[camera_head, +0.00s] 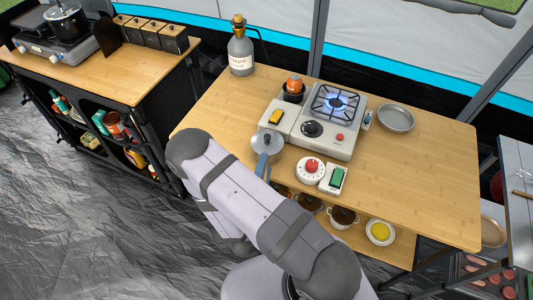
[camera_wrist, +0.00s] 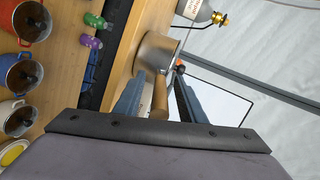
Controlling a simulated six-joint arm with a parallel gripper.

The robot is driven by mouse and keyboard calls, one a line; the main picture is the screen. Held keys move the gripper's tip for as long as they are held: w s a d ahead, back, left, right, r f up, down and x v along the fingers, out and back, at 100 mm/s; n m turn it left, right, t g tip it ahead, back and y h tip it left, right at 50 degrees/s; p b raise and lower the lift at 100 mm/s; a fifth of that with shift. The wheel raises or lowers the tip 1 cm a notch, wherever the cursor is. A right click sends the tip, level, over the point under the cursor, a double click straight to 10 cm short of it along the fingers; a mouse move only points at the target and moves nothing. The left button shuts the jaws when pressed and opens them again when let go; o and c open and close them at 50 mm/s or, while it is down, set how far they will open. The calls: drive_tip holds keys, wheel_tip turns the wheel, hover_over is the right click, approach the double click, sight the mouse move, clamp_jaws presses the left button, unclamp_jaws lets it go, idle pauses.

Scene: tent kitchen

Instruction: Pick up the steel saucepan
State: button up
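The steel saucepan (camera_head: 267,142) stands on the wooden table just left of the camp stove, its lower part near my arm. In the wrist view the saucepan (camera_wrist: 158,53) shows its metal side, and its wooden handle (camera_wrist: 160,98) points toward me. My gripper (camera_wrist: 159,88) has its two blue-grey fingers apart, one on each side of the handle. Gaps show between handle and fingers, so it is open and not clamped. In the head view a blue finger of my gripper (camera_head: 262,165) shows beside the pan; my arm hides the rest.
A lit camp stove (camera_head: 336,102) stands right of the saucepan. A shallow metal dish (camera_head: 397,118) is at right, a grey bottle (camera_head: 240,52) behind. The table's right side is bare.

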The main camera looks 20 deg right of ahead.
drive_tip(key=shift+w, duration=0.15)
clamp_jaws()
drive_tip(key=shift+r, duration=0.2)
drive_tip(key=shift+r+b, duration=0.4)
drive_tip(key=shift+r, duration=3.3)
drive_tip(key=shift+r+p, duration=0.95)
drive_tip(key=shift+r, duration=0.25)
